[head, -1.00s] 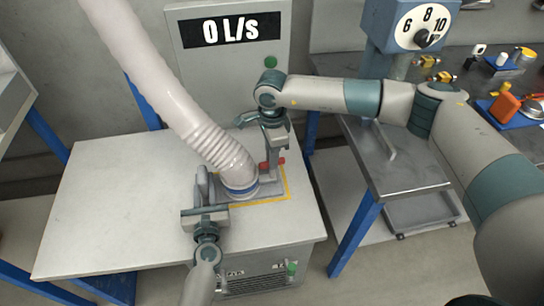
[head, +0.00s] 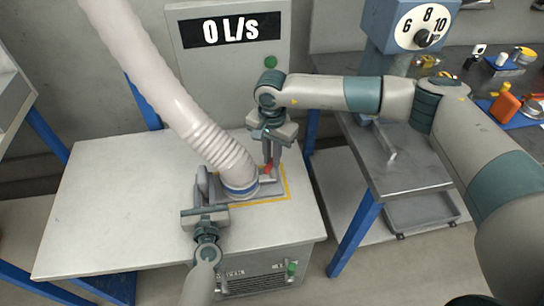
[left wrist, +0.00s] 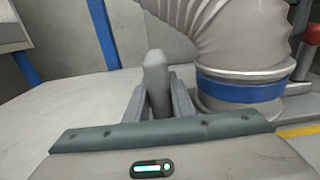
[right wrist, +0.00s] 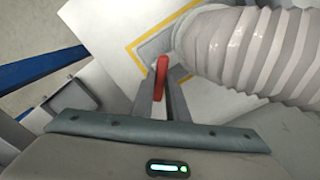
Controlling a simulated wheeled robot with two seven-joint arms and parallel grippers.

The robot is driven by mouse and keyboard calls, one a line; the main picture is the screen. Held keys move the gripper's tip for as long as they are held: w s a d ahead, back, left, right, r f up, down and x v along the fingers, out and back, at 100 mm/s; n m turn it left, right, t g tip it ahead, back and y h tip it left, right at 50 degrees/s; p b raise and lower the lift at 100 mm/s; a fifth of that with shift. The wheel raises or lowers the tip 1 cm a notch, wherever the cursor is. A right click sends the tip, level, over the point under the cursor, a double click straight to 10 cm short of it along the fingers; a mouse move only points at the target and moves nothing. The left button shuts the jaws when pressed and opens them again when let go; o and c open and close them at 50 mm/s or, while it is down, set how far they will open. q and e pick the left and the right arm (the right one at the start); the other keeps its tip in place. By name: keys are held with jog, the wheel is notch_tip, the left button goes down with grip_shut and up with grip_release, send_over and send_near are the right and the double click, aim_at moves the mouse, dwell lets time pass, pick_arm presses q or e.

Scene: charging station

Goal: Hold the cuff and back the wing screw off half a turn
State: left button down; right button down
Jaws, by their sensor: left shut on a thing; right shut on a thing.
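The cuff (head: 240,187), a grey collar with a blue band, sits at the foot of the pale hose; its blue band also shows in the left wrist view (left wrist: 238,92). My left gripper (head: 204,190) is shut on an upright grey grip (left wrist: 155,72) beside the cuff. The red wing screw (head: 267,169) is to the right of the cuff. My right gripper (head: 271,163) comes down from above and is shut on it. In the right wrist view the red wing (right wrist: 161,76) lies lengthwise between the fingers. The screw's shaft is hidden.
The ribbed hose (head: 190,110) rises to the upper left, close to both grippers. A yellow outline (head: 288,185) surrounds the cuff on the white bench (head: 110,200). A panel behind (head: 230,60) reads 0 L/s. The bench's left side is clear.

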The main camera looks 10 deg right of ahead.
dwell(0.4)
jog(key=c, duration=1.7)
grip_release()
jog(key=shift+r, duration=0.1)
notch_tip(320, 180, up, 12)
jog(key=shift+f, duration=0.1)
pick_arm(q)
jog(key=c, duration=1.4)
grip_release()
jog(key=shift+c, duration=0.2)
jog(key=shift+s, duration=0.1)
jog(key=s, duration=1.1)
jog(key=shift+s, duration=0.4)
